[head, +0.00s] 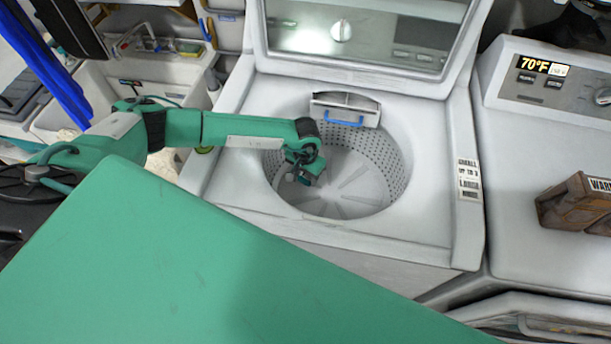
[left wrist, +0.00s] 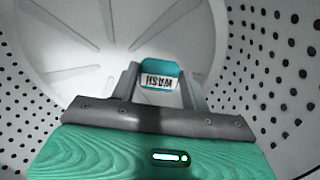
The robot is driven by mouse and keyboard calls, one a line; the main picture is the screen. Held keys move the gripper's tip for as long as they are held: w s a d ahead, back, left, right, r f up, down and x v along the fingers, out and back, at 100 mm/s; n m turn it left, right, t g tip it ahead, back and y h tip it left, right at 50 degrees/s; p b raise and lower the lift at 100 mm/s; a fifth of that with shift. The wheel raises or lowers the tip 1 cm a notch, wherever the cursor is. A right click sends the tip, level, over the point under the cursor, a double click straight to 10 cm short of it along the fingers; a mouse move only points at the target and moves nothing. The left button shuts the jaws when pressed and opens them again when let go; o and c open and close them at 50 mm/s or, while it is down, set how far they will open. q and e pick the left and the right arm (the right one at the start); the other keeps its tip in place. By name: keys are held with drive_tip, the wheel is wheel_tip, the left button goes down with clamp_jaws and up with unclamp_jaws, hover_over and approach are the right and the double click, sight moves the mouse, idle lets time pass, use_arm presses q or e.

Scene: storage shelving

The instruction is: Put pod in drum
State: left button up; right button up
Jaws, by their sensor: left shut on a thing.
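The washer drum (head: 385,158) is a round, perforated tub, open at the top, with a finned bottom. My left arm reaches in from the left, and its gripper (head: 298,178) is inside the drum opening near its left side. In the left wrist view the gripper (left wrist: 161,88) is shut on the pod (left wrist: 160,68), a small teal and white piece marked "WASH". The drum's bare floor (left wrist: 100,30) and dotted walls surround it there. I cannot make out the pod clearly in the head view. My right gripper is not in view.
The washer's lid (head: 360,70) stands open behind the drum. A dispenser with a blue edge (head: 343,122) sits at the drum's back rim. A second white machine (head: 535,130) stands right, with a brown box (head: 577,203) on top. A sink (head: 150,75) is at the back left.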

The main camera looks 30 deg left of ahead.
use_arm(q)
drive_tip(key=shift+f, duration=0.9)
drive_tip(key=shift+f+b, duration=0.6)
drive_tip(key=shift+b, duration=0.15)
drive_tip(key=o, duration=0.9)
drive_tip(key=shift+o, duration=0.2)
